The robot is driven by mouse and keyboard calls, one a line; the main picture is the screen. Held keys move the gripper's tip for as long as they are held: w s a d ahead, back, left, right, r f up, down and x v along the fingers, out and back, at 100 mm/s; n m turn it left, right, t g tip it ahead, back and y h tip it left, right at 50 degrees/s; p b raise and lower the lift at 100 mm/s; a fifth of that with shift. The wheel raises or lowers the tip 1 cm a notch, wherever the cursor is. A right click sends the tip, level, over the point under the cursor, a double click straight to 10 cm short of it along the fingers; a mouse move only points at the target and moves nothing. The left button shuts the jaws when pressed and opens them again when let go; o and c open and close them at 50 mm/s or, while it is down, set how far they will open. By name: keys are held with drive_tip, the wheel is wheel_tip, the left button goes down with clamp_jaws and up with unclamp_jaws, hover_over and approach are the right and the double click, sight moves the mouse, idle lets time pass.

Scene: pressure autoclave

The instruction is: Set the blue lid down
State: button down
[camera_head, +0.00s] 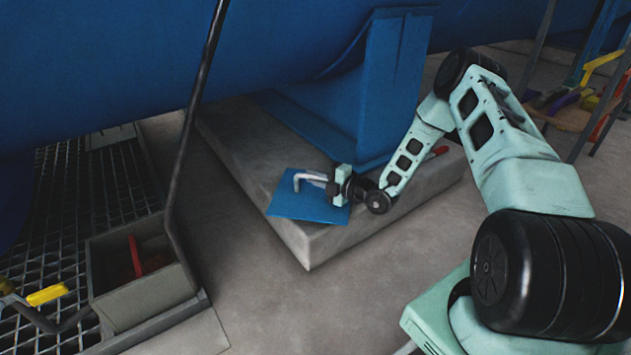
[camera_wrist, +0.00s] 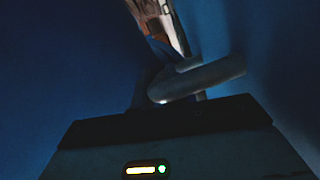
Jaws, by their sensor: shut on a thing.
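The blue lid (camera_head: 290,207) is a flat square plate with a pale bent handle (camera_head: 300,179). It shows over the near corner of the concrete plinth (camera_head: 300,235); I cannot tell whether it touches the top or hangs just above it. My gripper (camera_head: 328,180) is at the lid's right side, shut on the handle. In the wrist view the grey handle (camera_wrist: 205,78) lies just ahead of the gripper, with dark blue surfaces around it. The gripper's fingertips are not clear there.
A blue support foot (camera_head: 395,85) of the large blue vessel (camera_head: 110,60) stands on the plinth behind the lid. A grey box (camera_head: 148,308) with a red item (camera_head: 135,258) stands left by the metal grating (camera_head: 75,190). A tool stand (camera_head: 570,115) is far right.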

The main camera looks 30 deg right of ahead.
drive_tip(key=shift+r, duration=0.1)
drive_tip(key=c, duration=1.4)
unclamp_jaws()
